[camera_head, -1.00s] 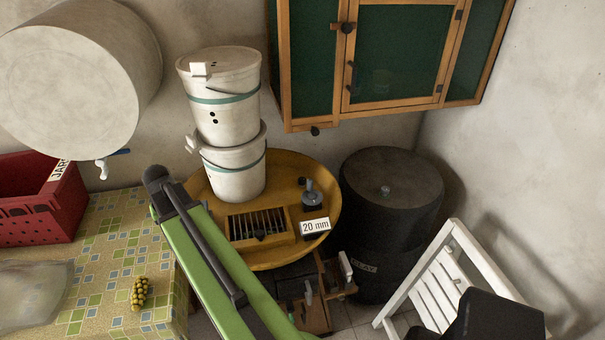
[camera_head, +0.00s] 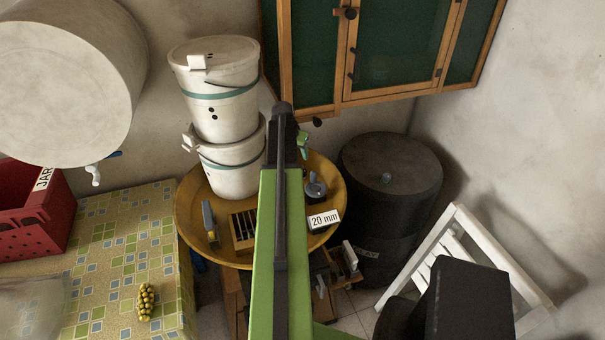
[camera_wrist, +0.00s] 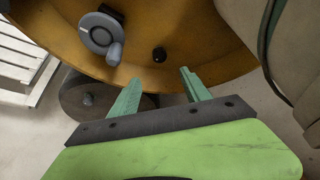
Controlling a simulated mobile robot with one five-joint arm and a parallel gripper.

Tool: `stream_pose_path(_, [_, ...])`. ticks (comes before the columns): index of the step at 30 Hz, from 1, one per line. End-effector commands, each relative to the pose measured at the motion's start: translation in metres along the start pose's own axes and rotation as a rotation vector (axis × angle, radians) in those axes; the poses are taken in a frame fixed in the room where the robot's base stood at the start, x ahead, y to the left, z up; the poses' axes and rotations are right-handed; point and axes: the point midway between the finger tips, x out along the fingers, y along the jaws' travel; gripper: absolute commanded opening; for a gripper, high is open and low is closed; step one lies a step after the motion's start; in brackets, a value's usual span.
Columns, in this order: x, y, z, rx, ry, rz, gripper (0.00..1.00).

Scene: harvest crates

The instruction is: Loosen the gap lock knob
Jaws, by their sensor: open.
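A small black round knob (camera_wrist: 159,54) sits on the yellow pan wall (camera_wrist: 200,68) in the wrist view; it looks like the lock knob, though no label shows. A grey dial with a crank handle (camera_wrist: 100,33) is left of it; this dial also shows in the head view (camera_head: 315,188) behind a white "20 mm" sign (camera_head: 324,220). My gripper (camera_wrist: 160,75) has its two green fingers spread and empty, with the black knob just beyond the gap between the tips. In the head view my arm hides most of the gripper (camera_head: 303,143) and the black knob.
Two stacked white buckets (camera_head: 215,95) stand on the yellow pan (camera_head: 190,232), left of my arm. A black drum (camera_head: 390,170) and white slatted chair (camera_head: 450,235) are right. A green-panelled cabinet (camera_head: 400,95) hangs above. A tiled table (camera_head: 115,250) is left.

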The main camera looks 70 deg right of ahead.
Motion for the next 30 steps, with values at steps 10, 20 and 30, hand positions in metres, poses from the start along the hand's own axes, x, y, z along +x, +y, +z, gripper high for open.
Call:
stream_pose_path(10, [0.081,0.002,0.002,0.004,0.000,0.001,0.55])
stream_pose_path(20, [0.149,0.003,0.001,0.004,0.000,0.002,0.55])
stream_pose_path(30, [0.161,0.004,-0.002,0.004,0.000,0.002,0.55])
